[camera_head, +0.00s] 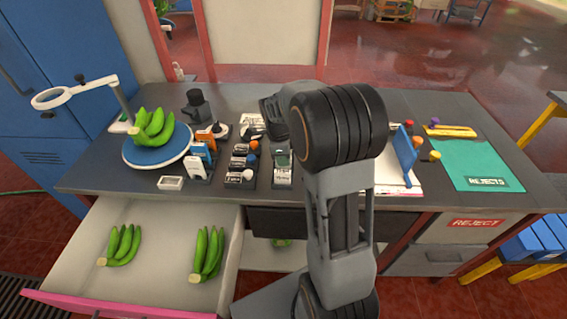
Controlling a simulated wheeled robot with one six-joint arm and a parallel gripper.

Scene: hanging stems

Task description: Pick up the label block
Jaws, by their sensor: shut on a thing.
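Several small dark blocks with white lettered labels stand in rows on the grey bench. One labelled block (234,177) is at the front of the left row, and another labelled block (283,176) is to its right, close to my arm. The lettering is too small to read, so I cannot tell which is the label block. My arm's large dark joint fills the middle of the view. A dark part of my wrist shows just left of it. My gripper and whatever is between its jaws are hidden behind the arm.
An open drawer (160,279) with two banana bunches juts out at front left. A teal rejects mat (470,150) lies at right. A blue upright panel (404,152) stands right of my arm.

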